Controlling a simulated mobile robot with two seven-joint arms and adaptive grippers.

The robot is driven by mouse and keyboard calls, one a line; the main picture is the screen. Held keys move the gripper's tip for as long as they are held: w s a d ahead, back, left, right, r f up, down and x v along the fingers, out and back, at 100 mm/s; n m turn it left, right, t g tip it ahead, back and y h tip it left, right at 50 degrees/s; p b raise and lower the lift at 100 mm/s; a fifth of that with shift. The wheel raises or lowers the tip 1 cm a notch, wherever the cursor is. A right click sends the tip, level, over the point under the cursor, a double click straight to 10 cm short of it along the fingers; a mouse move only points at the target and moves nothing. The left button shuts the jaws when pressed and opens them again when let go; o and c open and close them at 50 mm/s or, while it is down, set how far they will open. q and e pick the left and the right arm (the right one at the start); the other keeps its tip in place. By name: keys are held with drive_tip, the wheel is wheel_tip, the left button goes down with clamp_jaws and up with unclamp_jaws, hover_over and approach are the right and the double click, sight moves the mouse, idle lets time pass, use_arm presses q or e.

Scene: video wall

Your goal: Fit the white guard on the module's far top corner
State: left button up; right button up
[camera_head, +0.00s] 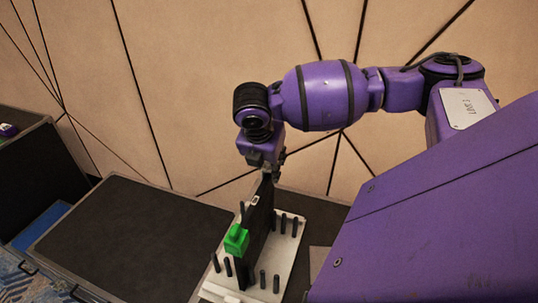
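The module (260,222) is a thin dark panel standing upright in a pale base with black pegs (290,246). A green block (236,240) sits at its near end. A small white patch (256,200) shows high on the panel; I cannot tell whether it is the white guard or a marking. My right gripper (270,174) points down at the module's far top corner, which it partly hides. Its fingers are too small and dark to show whether they are open or hold anything. My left gripper is out of view.
A dark flat case top (130,235) lies left of the pale base. Another open dark case with a blue inside (38,238) stands at the far left. A tan panelled wall (200,80) closes off the back. My purple body fills the lower right.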

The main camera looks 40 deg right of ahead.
drive_tip(key=shift+f, duration=0.55)
idle(0.4)
drive_tip(key=o, duration=1.1)
drive_tip(key=o, duration=0.4)
drive_tip(key=shift+o, duration=0.2)
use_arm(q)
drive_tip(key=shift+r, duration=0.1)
use_arm(e)
drive_tip(key=shift+r, duration=0.1)
drive_tip(key=shift+r+p, duration=2)
drive_tip(key=shift+r, duration=2)
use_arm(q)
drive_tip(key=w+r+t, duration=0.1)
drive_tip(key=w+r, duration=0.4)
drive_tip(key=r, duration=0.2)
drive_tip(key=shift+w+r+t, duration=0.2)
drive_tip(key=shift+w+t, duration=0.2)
